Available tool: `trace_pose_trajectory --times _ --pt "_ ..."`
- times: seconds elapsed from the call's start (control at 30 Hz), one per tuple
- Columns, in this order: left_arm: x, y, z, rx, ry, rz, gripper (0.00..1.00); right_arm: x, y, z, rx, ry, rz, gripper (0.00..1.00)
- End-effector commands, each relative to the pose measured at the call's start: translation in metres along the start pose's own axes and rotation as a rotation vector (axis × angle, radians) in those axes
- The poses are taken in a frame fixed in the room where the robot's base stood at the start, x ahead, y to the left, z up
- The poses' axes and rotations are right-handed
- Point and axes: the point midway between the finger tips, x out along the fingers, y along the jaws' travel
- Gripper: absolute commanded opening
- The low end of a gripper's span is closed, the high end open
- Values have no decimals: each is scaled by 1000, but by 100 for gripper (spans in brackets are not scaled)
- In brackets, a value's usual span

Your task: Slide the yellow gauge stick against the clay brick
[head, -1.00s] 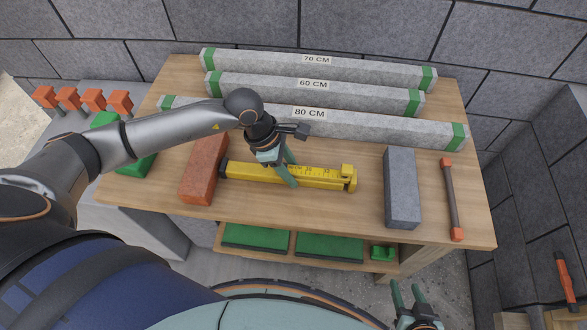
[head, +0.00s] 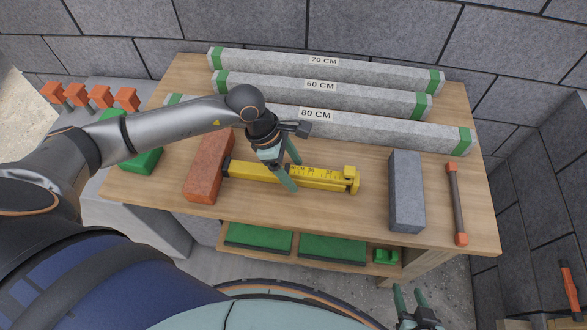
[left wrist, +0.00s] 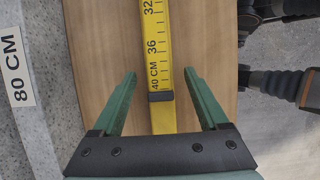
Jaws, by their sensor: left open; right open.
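The yellow gauge stick (head: 322,178) lies on the bench, with a block at its right end. Its dark left end is at the right side of the red clay brick (head: 207,172); I cannot tell whether they touch. My left gripper (head: 291,170) is open over the stick's middle. In the left wrist view the stick (left wrist: 158,45) runs between the open fingers (left wrist: 160,73), with gaps on both sides, near the 40 cm mark. The clay brick is out of that view. My right gripper (head: 411,296) is open and empty beyond the bench's front edge.
Behind the stick lie concrete bars marked 80 CM (head: 385,130), 60 CM (head: 385,100) and 70 CM (head: 390,72). A grey block (head: 406,190) and an orange-ended rod (head: 456,205) lie to the right. A green block (head: 140,162) is left of the brick. Wood in front is clear.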

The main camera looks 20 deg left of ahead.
Motion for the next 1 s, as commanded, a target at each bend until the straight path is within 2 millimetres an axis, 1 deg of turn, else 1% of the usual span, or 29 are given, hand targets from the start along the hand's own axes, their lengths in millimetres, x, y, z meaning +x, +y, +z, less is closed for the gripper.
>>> trace_pose_trajectory --times 0.17,0.3,0.4,0.5,0.6,0.7,1.0 --pt "-33 2 -1 1 2 6 77 0 0 0 0 0 0 50" --pt "-65 1 -1 2 2 6 77 1 0 1 0 0 0 50" --pt "-85 1 -1 1 2 6 77 2 0 2 0 0 0 50" --pt "-101 1 -1 1 2 5 77 2 0 2 0 0 0 50" --pt "-111 0 -1 0 2 3 77 2 0 3 0 -1 -1 50" --pt "-117 0 0 0 2 2 77 2 0 3 0 -2 -1 50" --pt "-118 0 0 0 2 1 77 2 0 2 0 -1 -2 50"
